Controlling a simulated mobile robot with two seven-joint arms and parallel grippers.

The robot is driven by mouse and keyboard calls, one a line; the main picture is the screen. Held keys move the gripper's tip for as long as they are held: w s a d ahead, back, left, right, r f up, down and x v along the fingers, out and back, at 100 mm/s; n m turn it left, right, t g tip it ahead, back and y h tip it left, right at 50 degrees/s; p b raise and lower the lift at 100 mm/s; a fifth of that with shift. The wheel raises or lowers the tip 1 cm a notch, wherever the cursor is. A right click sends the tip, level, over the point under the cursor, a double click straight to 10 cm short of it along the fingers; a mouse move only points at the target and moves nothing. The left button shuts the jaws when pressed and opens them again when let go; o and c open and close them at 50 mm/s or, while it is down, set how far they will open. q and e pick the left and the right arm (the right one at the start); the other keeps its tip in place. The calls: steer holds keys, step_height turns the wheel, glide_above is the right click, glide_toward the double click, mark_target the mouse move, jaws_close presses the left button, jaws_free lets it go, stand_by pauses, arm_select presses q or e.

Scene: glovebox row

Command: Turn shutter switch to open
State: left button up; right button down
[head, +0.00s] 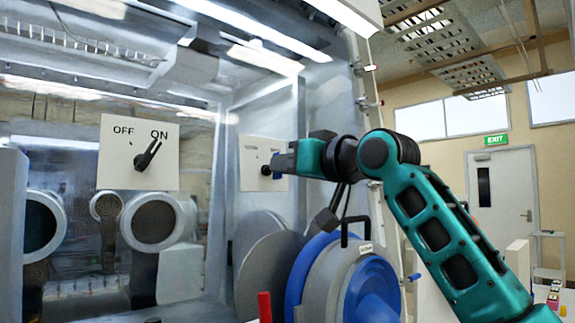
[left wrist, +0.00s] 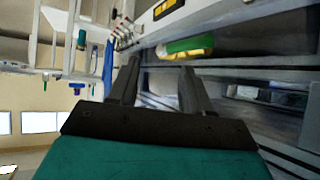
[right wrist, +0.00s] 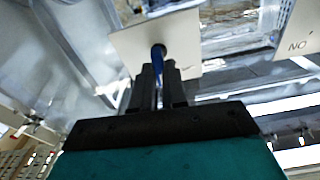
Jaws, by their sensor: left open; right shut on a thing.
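The shutter switch is a white plate (head: 252,182) with a dark knob and faint lettering, on the glovebox side wall, partly covered by my gripper. My right gripper (head: 275,166) is at its knob. In the right wrist view the plate (right wrist: 128,48) is straight ahead, and a blue switch handle (right wrist: 157,60) lies between the closed fingers (right wrist: 160,78). The handle's exact setting is hard to read. My left gripper (left wrist: 158,75) shows only in its wrist view, open, with nothing between its fingers.
Another white switch plate (head: 113,165) marked OFF and ON has its black pointer toward ON. Round glove ports (head: 154,222) are below it. A large grey and blue round door (head: 330,275) stands below my right arm. A green and yellow object (left wrist: 187,47) lies beyond the left fingers.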

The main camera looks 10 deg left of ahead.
steer(key=shift+n, duration=0.6)
steer(key=c, duration=1.2)
jaws_free()
steer(key=shift+o, duration=0.2)
